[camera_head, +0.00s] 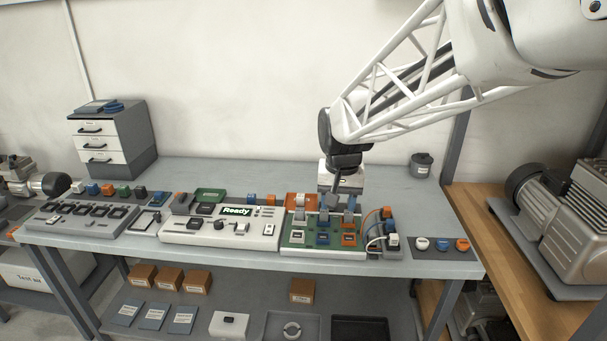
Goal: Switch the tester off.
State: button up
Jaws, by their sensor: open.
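The tester (222,240) is a white box on the workbench, left of the picture's middle. Its lit display (237,211) reads "Ready". My gripper (337,212) points down over the green board (291,243), to the right of the tester. It is open, and I see nothing held in it. Its fingertips are close above the board; contact cannot be told.
A grey block (384,252) with orange and white cables stands right of the board. A grey rack (90,228) with dark slots is left of the tester. Coloured parts line the back.

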jog(key=w+a+f, duration=0.5)
jog(key=w+a, duration=0.3)
jog(key=a, duration=0.1)
jog(key=g, duration=0.1)
send_near(268, 233)
jog(key=shift+w+a+f, duration=0.1)
jog(key=shift+w, duration=0.1)
jog(key=shift+f, duration=3.9)
